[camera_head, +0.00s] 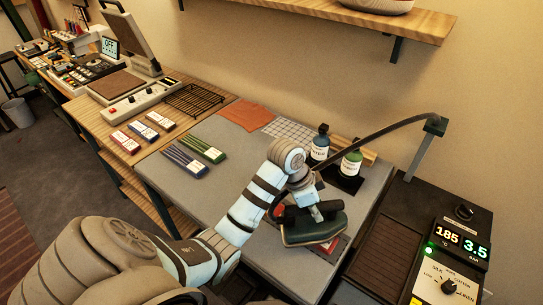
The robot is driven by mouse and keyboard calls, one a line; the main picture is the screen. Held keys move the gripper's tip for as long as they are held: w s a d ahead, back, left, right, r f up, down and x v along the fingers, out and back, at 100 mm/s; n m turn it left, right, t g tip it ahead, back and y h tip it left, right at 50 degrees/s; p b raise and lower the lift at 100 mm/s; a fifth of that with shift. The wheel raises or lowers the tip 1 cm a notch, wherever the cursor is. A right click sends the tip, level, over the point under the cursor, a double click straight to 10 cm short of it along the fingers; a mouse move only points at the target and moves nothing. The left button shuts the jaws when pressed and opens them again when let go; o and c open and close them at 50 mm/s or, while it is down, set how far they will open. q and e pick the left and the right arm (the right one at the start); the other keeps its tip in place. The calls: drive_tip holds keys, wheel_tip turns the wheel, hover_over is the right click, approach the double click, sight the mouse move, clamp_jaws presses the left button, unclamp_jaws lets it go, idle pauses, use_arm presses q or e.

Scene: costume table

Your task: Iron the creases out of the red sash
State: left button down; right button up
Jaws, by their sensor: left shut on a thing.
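My left gripper (311,201) is shut on a dark iron (313,232) with a pale top, over the right part of the grey ironing surface (225,205). A small patch of red cloth (338,249) shows at the iron's right edge; I take it for the red sash. Most of it is hidden under the iron and behind my arm, so I cannot see its creases. Whether the iron touches the cloth is unclear. My right gripper is not in view.
A control unit (459,244) at the right reads 185 and 3.5; a hose (380,132) arcs from its post towards the iron.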

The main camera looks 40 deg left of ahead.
use_arm(q)
drive_tip(key=shift+r, duration=2.65)
